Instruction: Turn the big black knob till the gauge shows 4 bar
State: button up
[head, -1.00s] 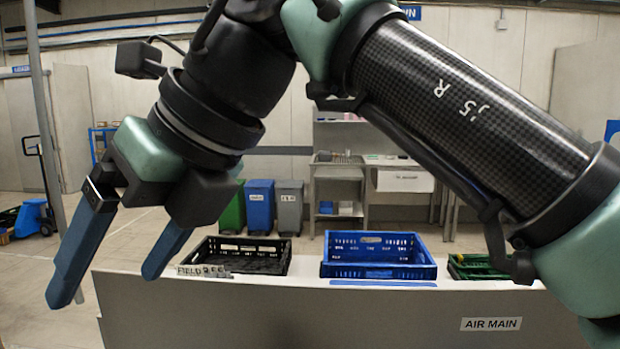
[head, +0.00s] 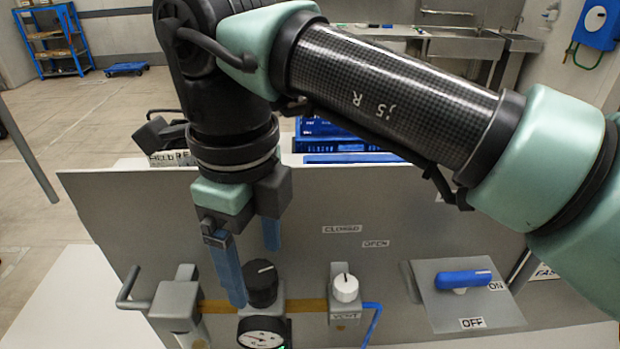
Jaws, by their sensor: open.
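The big black knob (head: 262,286) with a white pointer line stands on the brass pipe run in front of the grey panel. The round white-faced gauge (head: 261,339) sits just below it, cut by the bottom edge of the head view; its reading is too small to tell. My gripper (head: 254,278) is open, with two blue fingers pointing down. The nearer finger hangs just left of the knob and overlaps the pipe in the picture. The other finger is higher, behind and above the knob. I cannot tell whether either finger touches the knob.
A grey valve block with a bent handle (head: 173,304) stands at left. A blue ON/OFF handle (head: 463,279) is at right. A blue crate (head: 335,135) stands behind the panel.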

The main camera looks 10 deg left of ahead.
jog(key=shift+f, duration=0.9)
grip_shut()
